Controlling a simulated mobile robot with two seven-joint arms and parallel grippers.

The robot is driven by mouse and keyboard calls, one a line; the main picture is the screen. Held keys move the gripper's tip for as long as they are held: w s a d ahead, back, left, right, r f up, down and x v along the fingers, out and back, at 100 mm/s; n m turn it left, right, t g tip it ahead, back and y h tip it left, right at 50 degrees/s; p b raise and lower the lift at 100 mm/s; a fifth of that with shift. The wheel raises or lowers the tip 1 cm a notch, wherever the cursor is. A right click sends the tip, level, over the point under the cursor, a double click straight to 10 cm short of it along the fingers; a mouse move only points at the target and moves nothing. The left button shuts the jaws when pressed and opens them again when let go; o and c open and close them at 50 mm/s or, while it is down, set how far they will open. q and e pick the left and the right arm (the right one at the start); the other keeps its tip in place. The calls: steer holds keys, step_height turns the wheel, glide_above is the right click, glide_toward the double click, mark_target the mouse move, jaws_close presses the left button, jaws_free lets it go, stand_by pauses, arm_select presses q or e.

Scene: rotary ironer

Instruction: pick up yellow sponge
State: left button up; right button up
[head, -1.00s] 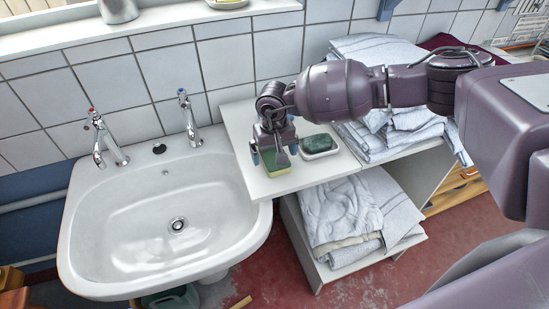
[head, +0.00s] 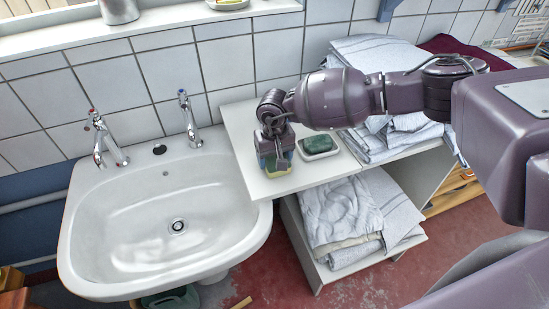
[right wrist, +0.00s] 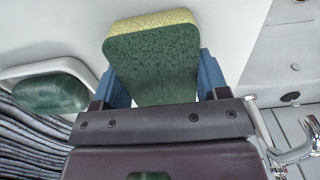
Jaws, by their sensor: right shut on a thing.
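The yellow sponge (right wrist: 152,62) has a dark green scouring face and a yellow layer, seen in the right wrist view between the blue fingers. In the head view the sponge (head: 277,173) shows only a little yellow-green edge below the jaws, over the white shelf top. My right gripper (head: 276,163) is shut on the sponge; its fingers also show in the right wrist view (right wrist: 160,78). I cannot tell whether the sponge touches the shelf. My left gripper is not in view.
A dark green soap (head: 318,144) in a white dish sits just right of the gripper on the white shelf (head: 240,130). A washbasin (head: 165,220) with two taps stands at left. Folded towels (head: 375,55) lie behind at right, with more (head: 350,215) on the lower shelf.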

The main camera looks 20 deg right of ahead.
step_height(320, 180, up, 20)
steer(key=shift+b, duration=0.3)
